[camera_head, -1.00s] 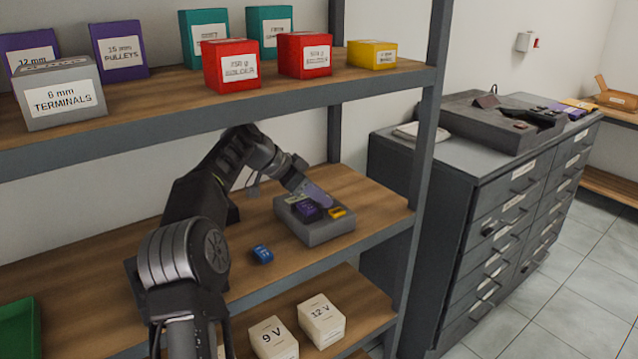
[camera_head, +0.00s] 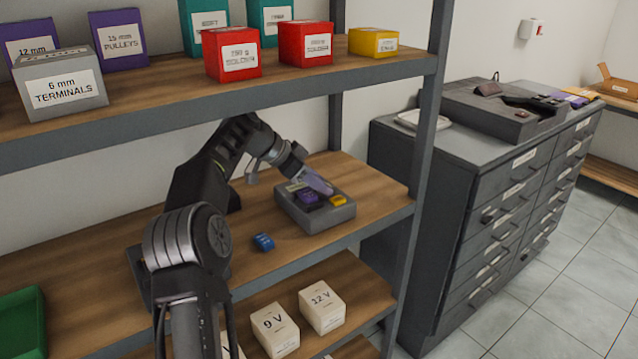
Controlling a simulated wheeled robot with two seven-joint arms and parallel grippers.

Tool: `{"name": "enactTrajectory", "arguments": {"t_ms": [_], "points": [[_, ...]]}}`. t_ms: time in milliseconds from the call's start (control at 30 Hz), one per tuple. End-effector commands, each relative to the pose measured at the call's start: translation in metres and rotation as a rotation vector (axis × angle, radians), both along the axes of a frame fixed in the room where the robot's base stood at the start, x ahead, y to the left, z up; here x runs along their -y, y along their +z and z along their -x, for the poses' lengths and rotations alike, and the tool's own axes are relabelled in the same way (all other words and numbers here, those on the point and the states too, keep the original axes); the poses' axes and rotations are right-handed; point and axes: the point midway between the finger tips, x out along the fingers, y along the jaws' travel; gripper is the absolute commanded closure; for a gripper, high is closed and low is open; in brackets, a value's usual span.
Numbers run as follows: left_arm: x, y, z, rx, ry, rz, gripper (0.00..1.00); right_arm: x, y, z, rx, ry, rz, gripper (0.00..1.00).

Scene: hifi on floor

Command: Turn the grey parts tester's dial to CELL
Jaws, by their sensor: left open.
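The grey parts tester (camera_head: 312,221) appears to be the low grey box on the middle shelf board. A purple block (camera_head: 307,197) and a small yellow block (camera_head: 338,200) show on its top. I cannot make out a dial, its pointer or the word CELL. My left gripper (camera_head: 318,184) reaches in from the left and is over the back of the tester's top, close to the purple block. Its jaws are open and hold nothing that I can see. It hides part of the tester's back. Whether it touches anything is unclear. My right gripper is not in view.
A small blue block (camera_head: 263,242) lies left of the tester. The upper shelf (camera_head: 330,88) with several boxes overhangs behind. A shelf post (camera_head: 423,140) stands right. White boxes marked 9 V (camera_head: 275,331) and 12 V (camera_head: 322,308) sit below. A drawer cabinet (camera_head: 495,210) stands farther right.

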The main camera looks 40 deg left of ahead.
Motion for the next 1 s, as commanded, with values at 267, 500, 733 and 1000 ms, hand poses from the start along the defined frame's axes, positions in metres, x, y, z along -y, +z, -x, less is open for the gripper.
{"name": "enactTrajectory", "arguments": {"t_ms": [267,500,733,1000], "points": [[-0.014,0.026,0.022,0.002,0.003,-0.002,0.59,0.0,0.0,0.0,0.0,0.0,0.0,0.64],[-0.026,0.051,0.043,0.0,0.002,-0.001,0.59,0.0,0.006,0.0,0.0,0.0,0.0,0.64],[-0.028,0.053,0.046,0.0,0.001,-0.001,0.59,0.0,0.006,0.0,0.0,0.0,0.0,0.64],[-0.028,0.053,0.046,0.0,0.001,-0.001,0.59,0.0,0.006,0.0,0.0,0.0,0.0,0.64]]}}
